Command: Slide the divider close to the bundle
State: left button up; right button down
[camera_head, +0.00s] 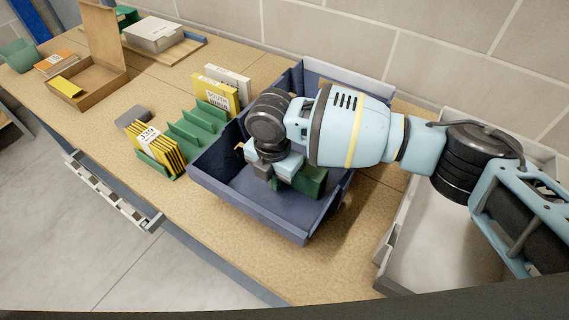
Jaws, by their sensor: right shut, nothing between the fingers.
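A dark blue bin (230,193) stands on the tan worktop. My right gripper (274,176) reaches down into it, shut and empty. A green upright piece (314,181), which looks like the divider, stands in the bin just right of the gripper. The gripper and arm cover part of it, and I cannot tell whether they touch. No bundle shows clearly inside the bin, as my arm hides much of its far part. A bundle of yellow cards (154,146) labelled J39 stands in a green slotted rack (192,132) left of the bin. My left gripper is out of view.
Yellow and white booklets (220,90) stand behind the rack, with a grey block (133,116) to its left. An open cardboard box (98,95) is farther left. A pale tray (440,255) lies right of the bin. A brick wall (345,45) closes the back.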

jog(key=shift+w+d, duration=0.75)
jog(key=shift+w, duration=0.25)
jog(key=shift+w+d+b, duration=0.4)
jog(key=shift+w+d, duration=0.2)
jog(key=shift+w, duration=0.3)
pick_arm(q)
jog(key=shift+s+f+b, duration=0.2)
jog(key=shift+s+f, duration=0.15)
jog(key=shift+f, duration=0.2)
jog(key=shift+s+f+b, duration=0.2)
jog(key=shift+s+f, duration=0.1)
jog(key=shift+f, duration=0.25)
pick_arm(e)
jog(key=shift+w+d, duration=1)
jog(key=shift+w, duration=0.3)
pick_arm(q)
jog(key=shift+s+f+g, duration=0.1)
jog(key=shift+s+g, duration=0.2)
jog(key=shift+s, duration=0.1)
pick_arm(e)
jog(key=shift+w+d, duration=0.1)
jog(key=shift+w, duration=0.1)
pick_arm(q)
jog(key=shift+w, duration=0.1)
pick_arm(e)
jog(key=shift+w+d, duration=0.15)
jog(key=shift+w, duration=0.05)
